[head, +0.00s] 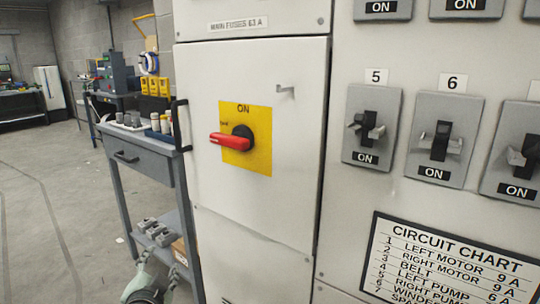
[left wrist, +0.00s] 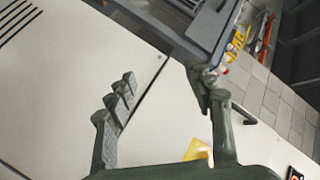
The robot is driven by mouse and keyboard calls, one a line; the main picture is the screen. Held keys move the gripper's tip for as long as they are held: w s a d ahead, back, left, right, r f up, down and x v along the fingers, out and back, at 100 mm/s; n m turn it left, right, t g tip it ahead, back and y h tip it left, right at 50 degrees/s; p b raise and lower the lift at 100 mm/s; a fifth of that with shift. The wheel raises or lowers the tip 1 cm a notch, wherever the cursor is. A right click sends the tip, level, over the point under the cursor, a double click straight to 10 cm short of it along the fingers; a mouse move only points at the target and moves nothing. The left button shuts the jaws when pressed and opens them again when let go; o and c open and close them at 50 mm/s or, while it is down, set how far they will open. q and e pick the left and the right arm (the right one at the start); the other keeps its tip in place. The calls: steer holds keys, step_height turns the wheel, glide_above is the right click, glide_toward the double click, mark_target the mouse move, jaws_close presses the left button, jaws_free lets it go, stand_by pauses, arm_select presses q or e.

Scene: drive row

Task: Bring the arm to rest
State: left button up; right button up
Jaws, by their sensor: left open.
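My left gripper (head: 158,264) is low in the head view, in front of the cart's lower shelf and left of the cabinet. In the left wrist view (left wrist: 163,78) its two fingers are spread apart with nothing between them. The grey-white cabinet (head: 255,80) carries a yellow plate (head: 261,150) with a red handle (head: 229,141), which lies level and points left; "ON" is printed above it. A yellow corner also shows in the left wrist view (left wrist: 197,151). My right gripper is in neither view.
A grey cart (head: 140,170) with small parts on top stands left of the cabinet. Grey blocks (head: 155,230) lie on its lower shelf. Breaker switches (head: 435,138) and a circuit chart (head: 450,262) are on the right panel. The floor (head: 45,215) at left is clear.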

arm_select(q)
steer(key=s+a+f+n+g, duration=0.1)
steer(key=s+f+n+g, duration=0.15)
steer(key=s+f, duration=0.45)
steer(key=s+a+f+n+g, duration=0.1)
steer(key=s+f+g, duration=0.2)
steer(key=s+f, duration=0.5)
steer(key=s+d+f+n+g+h, duration=0.1)
steer(key=s+f+g, duration=0.5)
steer(key=s+f, duration=0.7)
steer(key=s+n, duration=0.1)
steer(key=s, duration=0.2)
steer(key=shift+s+d+f+g+h, duration=0.15)
steer(key=shift+s+f+g+h, duration=0.15)
steer(key=shift+f+g, duration=0.05)
